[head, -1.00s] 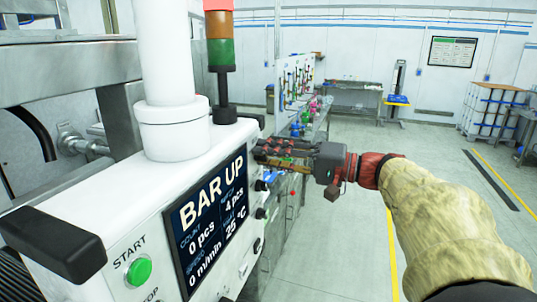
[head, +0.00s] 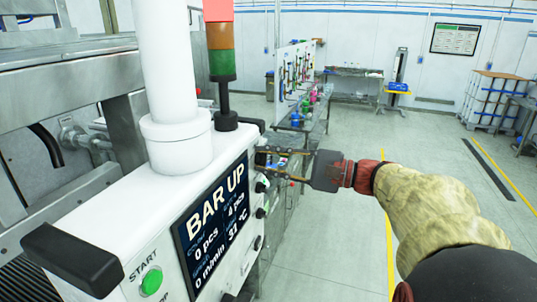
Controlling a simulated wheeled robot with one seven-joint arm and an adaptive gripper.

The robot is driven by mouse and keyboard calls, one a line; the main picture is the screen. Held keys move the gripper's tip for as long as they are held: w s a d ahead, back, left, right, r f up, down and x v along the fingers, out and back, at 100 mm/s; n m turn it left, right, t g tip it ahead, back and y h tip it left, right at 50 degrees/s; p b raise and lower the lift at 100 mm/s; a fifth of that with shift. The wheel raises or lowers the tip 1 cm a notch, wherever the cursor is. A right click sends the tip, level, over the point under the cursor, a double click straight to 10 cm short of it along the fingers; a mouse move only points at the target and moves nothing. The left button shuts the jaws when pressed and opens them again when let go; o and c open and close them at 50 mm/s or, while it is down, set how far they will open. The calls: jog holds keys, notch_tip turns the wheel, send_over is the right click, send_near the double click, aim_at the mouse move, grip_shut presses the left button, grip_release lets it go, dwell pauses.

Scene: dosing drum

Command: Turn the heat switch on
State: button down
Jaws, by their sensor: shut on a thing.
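The white control box (head: 105,228) fills the left foreground, with a dark display (head: 212,225) reading BAR UP and a temperature in the thirties °C. Black knobs (head: 262,186) run down the panel to the right of the display. My gripper (head: 263,158) reaches in from the right, its fingertips at the panel's upper right, above those knobs. It is shut on a small control there, which I take to be the heat switch. The fingers hide that switch, so its position and label cannot be read.
A green START button (head: 151,282) is at the lower left of the panel. A signal tower (head: 222,65) and a white post (head: 165,60) stand on the box. A bench with coloured bottles (head: 295,119) is behind my gripper.

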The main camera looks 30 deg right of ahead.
jog(key=shift+f+m, duration=0.15)
jog(key=shift+m, duration=0.25)
jog(key=c, duration=1.5)
grip_release()
jog(key=v, duration=1.2)
